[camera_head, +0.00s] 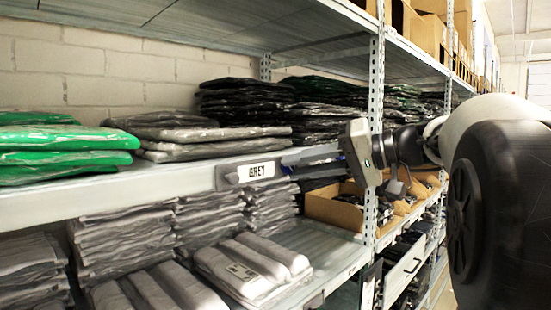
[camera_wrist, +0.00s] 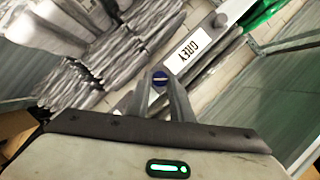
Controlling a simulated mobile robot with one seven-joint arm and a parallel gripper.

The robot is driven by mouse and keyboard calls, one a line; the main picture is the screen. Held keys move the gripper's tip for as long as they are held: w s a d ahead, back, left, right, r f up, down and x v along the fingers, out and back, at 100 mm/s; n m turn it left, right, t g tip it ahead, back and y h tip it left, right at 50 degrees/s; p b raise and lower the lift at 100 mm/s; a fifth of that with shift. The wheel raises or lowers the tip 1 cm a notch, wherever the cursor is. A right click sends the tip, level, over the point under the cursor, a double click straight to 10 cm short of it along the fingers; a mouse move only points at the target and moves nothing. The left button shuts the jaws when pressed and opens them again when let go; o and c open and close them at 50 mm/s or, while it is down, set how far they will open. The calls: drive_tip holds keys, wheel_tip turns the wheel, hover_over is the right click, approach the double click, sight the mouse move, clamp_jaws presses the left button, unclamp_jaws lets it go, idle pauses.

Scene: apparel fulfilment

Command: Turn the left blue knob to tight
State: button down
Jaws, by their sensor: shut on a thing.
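A small round blue knob (camera_wrist: 160,76) with a pale line across its face shows in the wrist view, at one end of the holder of the white GREY label (camera_wrist: 188,50). My gripper (camera_wrist: 160,88) has its two fingers closed in around this knob. In the head view my gripper (camera_head: 292,160) reaches in from the right to the right end of the GREY label (camera_head: 257,171) on the shelf edge. The knob is hard to make out there. The fingers partly cover the knob's sides, and I cannot tell how far it is turned.
A grey round knob (camera_head: 232,178) sits at the label's left end. Green packs (camera_head: 65,158), grey packs (camera_head: 200,135) and black packs (camera_head: 245,100) lie on the shelf. A perforated upright (camera_head: 376,90) stands close to my arm. A cardboard box (camera_head: 330,208) is below.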

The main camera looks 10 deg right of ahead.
drive_tip(key=shift+d+f+m+t+y+p, duration=0.15)
drive_tip(key=shift+m+y+p, duration=0.35)
drive_tip(key=shift+m, duration=0.8)
drive_tip(key=shift+a+f+m+t+y+p, duration=0.15)
drive_tip(key=shift+m+y, duration=0.55)
drive_tip(key=shift+m, duration=0.6)
drive_tip(key=shift+d+f+m+t+y+p, duration=0.1)
drive_tip(key=shift+m+y+p, duration=0.4)
drive_tip(key=shift+m, duration=0.8)
drive_tip(key=c, duration=1.6)
unclamp_jaws()
drive_tip(key=shift+o, duration=0.2)
drive_tip(key=v, duration=1.7)
drive_tip(key=shift+d+f, duration=0.15)
drive_tip(key=shift+f, duration=0.15)
